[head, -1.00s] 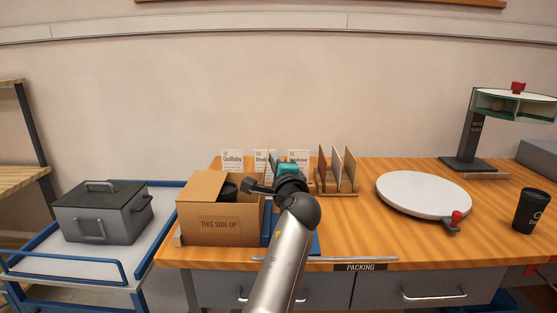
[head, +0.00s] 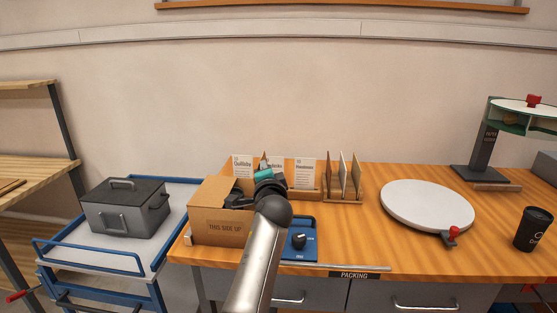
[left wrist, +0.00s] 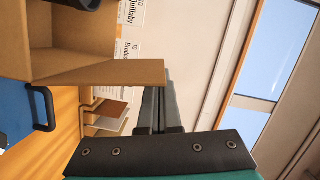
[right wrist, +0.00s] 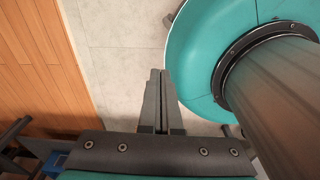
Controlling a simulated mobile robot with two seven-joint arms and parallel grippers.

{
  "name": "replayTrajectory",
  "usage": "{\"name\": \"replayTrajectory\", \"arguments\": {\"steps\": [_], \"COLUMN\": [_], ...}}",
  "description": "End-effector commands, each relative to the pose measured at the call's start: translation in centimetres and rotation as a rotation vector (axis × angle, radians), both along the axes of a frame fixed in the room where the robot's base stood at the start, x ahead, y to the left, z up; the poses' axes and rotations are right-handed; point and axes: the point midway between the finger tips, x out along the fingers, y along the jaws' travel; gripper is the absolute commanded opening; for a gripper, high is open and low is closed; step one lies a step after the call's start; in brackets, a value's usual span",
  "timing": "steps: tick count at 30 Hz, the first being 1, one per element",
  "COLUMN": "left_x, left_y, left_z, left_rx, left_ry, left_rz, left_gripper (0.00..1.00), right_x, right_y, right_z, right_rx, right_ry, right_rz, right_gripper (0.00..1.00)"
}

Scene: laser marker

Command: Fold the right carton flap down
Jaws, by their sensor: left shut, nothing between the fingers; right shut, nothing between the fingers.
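The brown carton (head: 222,230) marked "THIS SIDE UP" stands at the left end of the wooden bench. A dark object sits inside. My left gripper (head: 240,200) is shut and empty over the carton's right side, and my forearm covers much of that side in the head view. In the left wrist view the right flap (left wrist: 110,73) sticks out from the carton wall, and the shut left fingers (left wrist: 158,85) are right at it. I cannot tell whether they touch it. My right gripper (right wrist: 157,85) is shut and empty above the floor, away from the carton.
A blue device (head: 300,240) with a black knob lies right of the carton. Label cards (head: 305,173) and a divider rack (head: 343,178) stand behind. A white turntable (head: 428,204) and black cup (head: 533,228) are farther right. A cart with a grey box (head: 125,210) stands left.

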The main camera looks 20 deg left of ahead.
Motion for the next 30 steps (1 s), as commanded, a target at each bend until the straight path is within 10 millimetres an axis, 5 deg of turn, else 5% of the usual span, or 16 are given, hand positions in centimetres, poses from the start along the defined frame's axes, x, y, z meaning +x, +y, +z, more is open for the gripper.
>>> {"name": "replayTrajectory", "arguments": {"steps": [15, 30], "left_x": [-1.3, -2.1], "left_y": [4.3, 7.3], "left_z": [-0.9, -3.9], "left_rx": [-0.474, -0.923], "left_ry": [-0.132, -0.263], "left_rz": [0.003, 0.002], "left_gripper": [0.0, 0.0], "right_x": [1.0, 1.0], "right_y": [0.8, 0.1], "right_z": [6.1, 9.3], "right_rx": [0.012, 0.003], "right_ry": [-0.018, -0.02], "right_rz": [-0.002, -0.004], "right_gripper": [0.0, 0.0]}}
